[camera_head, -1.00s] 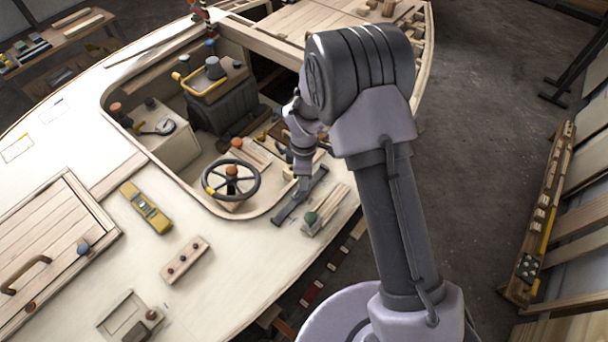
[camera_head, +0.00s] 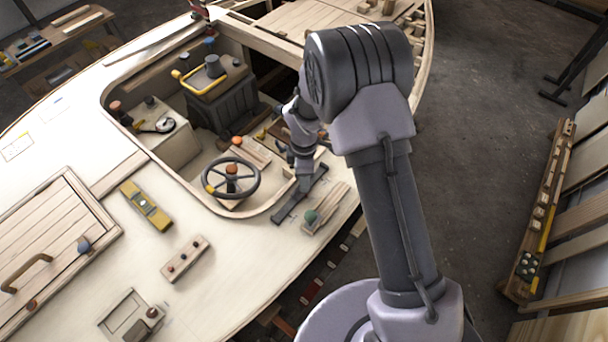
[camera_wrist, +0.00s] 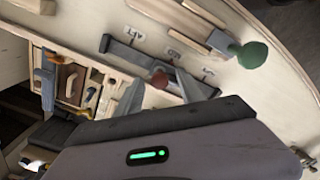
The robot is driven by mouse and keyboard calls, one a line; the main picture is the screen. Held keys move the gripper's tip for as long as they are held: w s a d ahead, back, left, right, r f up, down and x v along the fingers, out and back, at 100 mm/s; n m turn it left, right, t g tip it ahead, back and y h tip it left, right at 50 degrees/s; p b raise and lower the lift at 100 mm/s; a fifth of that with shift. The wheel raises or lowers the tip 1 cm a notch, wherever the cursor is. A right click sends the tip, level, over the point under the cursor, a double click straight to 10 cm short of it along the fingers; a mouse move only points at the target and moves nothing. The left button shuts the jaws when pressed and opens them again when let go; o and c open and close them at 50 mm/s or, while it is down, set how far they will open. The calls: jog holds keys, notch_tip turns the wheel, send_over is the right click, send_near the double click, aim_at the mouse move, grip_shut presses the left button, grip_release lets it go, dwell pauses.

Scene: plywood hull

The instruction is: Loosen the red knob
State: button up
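The dark red knob (camera_wrist: 160,78) sits by a dark grey bar on the pale panel in the wrist view. My gripper (camera_wrist: 160,86) is over it, with one finger to the left of the knob and the other to the right. The fingers look apart, and I see no clear contact with the knob. In the head view my gripper (camera_head: 303,182) points down at the dark bar (camera_head: 298,198) near the hull's edge. The knob is hidden behind the gripper there.
A green knob (camera_wrist: 248,54) stands on a wooden block near the bar. A steering wheel (camera_head: 231,178) is left of my gripper, and an orange-red knob (camera_head: 237,140) sits beyond it. Small printed labels (camera_wrist: 172,53) lie beside the bar. The grey floor (camera_head: 480,130) at right is clear.

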notch_tip(320, 180, up, 18)
jog(key=p, duration=0.4)
jog(key=shift+f, duration=0.25)
jog(key=s+d+r+m+t+y+b, duration=0.1)
jog(key=s+d+r+m+t+b, duration=0.1)
jog(key=s+d+r+m+b, duration=0.4)
jog(key=s+d+r+m+t+b, duration=0.1)
jog(key=s+d+m+t+b, duration=0.1)
jog(key=s+m, duration=0.6)
jog(key=s+d+r+m+t+y+b, duration=0.1)
jog(key=s+d+r+m+b, duration=0.1)
jog(key=s+m, duration=0.6)
jog(key=shift+s+d+m+t+b, duration=0.15)
jog(key=shift+s+m+t+b, duration=0.25)
jog(key=shift+b, duration=0.5)
